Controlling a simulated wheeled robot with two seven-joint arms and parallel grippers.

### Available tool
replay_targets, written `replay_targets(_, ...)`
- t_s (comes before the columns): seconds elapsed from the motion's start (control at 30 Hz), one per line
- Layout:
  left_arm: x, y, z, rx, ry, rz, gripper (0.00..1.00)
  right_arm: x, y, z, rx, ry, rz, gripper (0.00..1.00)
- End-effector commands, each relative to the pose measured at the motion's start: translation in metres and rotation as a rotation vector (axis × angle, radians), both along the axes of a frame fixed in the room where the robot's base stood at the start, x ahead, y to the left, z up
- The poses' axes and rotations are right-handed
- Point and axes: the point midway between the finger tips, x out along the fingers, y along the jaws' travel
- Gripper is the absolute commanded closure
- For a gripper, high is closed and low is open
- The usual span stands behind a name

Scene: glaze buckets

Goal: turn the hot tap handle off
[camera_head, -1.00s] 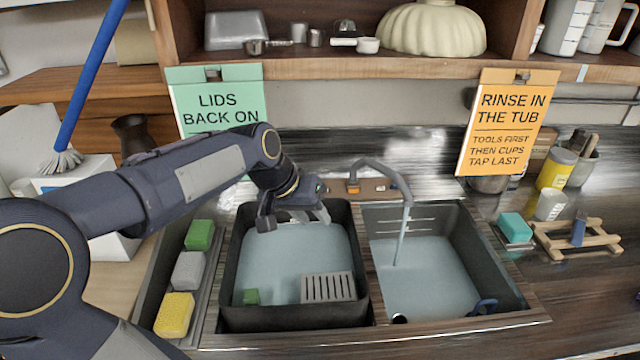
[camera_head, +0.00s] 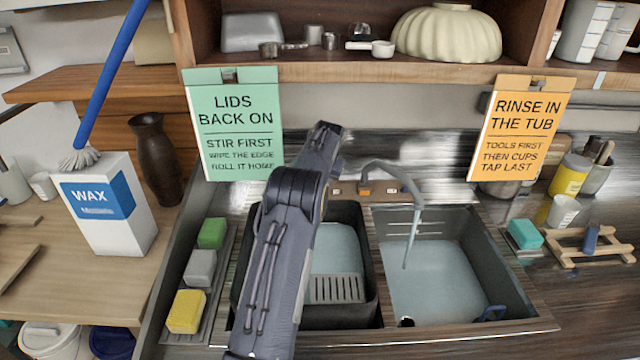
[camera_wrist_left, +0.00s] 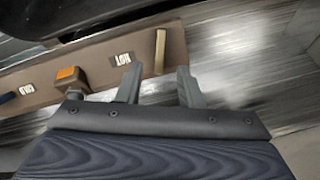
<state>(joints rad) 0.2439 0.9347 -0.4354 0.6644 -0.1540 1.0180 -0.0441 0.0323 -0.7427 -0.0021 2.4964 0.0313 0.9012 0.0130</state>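The hot tap handle (camera_wrist_left: 160,50) is a slim tan lever beside the HOT label on the brown tap panel (camera_wrist_left: 95,68), in the left wrist view. My left gripper (camera_wrist_left: 157,80) is open and empty. Its two fingers are apart, and the lever's near end shows between their tips in the picture; I cannot tell the depth or whether they touch. In the head view my forearm hides the handle and most of the gripper. The grey spout (camera_head: 395,172) pours a stream into the right basin. My right gripper is not in view.
An orange block (camera_wrist_left: 70,77) and the COLD label sit farther along the panel, with a dark blue lever (camera_wrist_left: 7,97) at its end. A black tub (camera_head: 366,245) stands in the left basin. Two signs hang from the shelf above.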

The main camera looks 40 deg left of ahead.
Motion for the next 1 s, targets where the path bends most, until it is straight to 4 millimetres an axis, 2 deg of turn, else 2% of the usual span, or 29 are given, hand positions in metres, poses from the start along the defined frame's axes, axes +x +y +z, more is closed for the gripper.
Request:
replay_targets(0.1, 0.005, 0.006, -0.017, -0.002, 0.001, 0.001, 0.66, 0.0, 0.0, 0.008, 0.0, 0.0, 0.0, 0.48)
replay_targets(0.3, 0.011, 0.012, -0.034, -0.002, -0.001, 0.0, 0.66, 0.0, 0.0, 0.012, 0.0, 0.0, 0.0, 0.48)
replay_targets(0.6, 0.012, 0.013, -0.038, -0.002, -0.003, -0.001, 0.66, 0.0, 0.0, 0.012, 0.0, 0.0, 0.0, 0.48)
replay_targets(0.87, 0.012, 0.013, -0.037, -0.003, -0.002, 0.0, 0.99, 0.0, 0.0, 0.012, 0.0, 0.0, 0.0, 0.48)
replay_targets(1.0, 0.011, 0.013, -0.037, -0.003, -0.002, 0.0, 1.0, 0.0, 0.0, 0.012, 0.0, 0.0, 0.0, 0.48)
